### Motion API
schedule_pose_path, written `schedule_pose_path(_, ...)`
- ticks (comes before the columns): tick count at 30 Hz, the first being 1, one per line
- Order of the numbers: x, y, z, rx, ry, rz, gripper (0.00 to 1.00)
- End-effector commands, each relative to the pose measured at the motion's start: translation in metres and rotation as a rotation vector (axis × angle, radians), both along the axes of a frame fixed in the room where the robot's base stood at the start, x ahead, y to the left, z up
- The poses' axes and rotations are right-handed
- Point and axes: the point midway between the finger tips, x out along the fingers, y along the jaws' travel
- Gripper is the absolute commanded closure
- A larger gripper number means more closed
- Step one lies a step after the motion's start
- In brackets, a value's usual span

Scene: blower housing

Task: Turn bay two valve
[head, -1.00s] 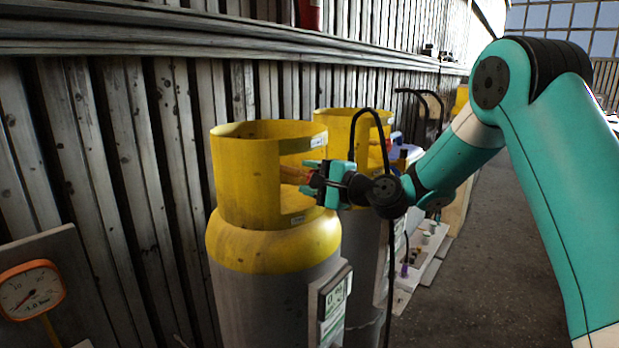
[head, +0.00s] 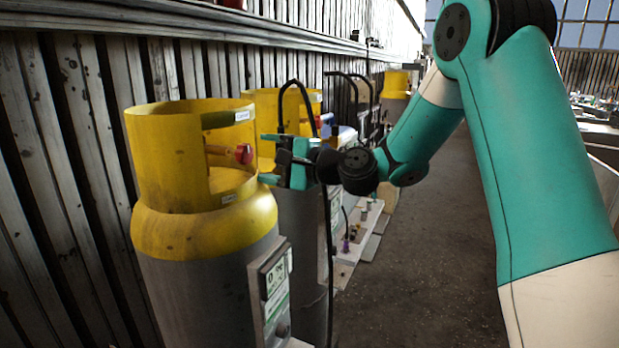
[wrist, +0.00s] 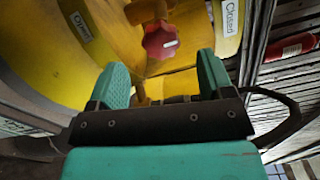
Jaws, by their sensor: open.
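The nearest gas cylinder has a yellow collar (head: 158,160) around its top and a grey body. A red valve knob (head: 243,153) sits inside the collar opening on a brass-coloured stem. The knob also shows in the wrist view (wrist: 160,40), with a white mark pointing sideways. In the wrist view the knob lies ahead of and between the fingers (wrist: 165,75), with nothing held.
A second yellow-collared cylinder (head: 270,103) stands just behind. A plank wall (head: 60,130) runs close along the left. A panel (head: 272,285) is fixed to the near cylinder's front. Floor at the right (head: 420,270) is clear. A red cylinder-like object (wrist: 290,47) shows in the wrist view.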

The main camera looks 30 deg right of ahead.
Motion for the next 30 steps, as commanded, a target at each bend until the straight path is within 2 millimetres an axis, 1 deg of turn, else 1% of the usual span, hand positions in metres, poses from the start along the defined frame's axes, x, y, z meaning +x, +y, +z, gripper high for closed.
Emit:
schedule_pose_path(1, -0.012, -0.01, -0.006, -0.001, -0.002, -0.007, 0.26)
schedule_pose_path(6, -0.045, -0.034, -0.004, 0.0, -0.001, -0.006, 0.26)
schedule_pose_path(9, -0.061, -0.044, -0.003, -0.001, -0.002, -0.003, 0.26)
schedule_pose_path(12, -0.071, -0.052, -0.002, 0.0, 0.0, -0.003, 0.26)
schedule_pose_path(18, -0.081, -0.057, -0.001, 0.001, 0.001, 0.0, 0.26)
schedule_pose_path(30, -0.081, -0.057, 0.0, 0.0, 0.001, 0.001, 0.26)
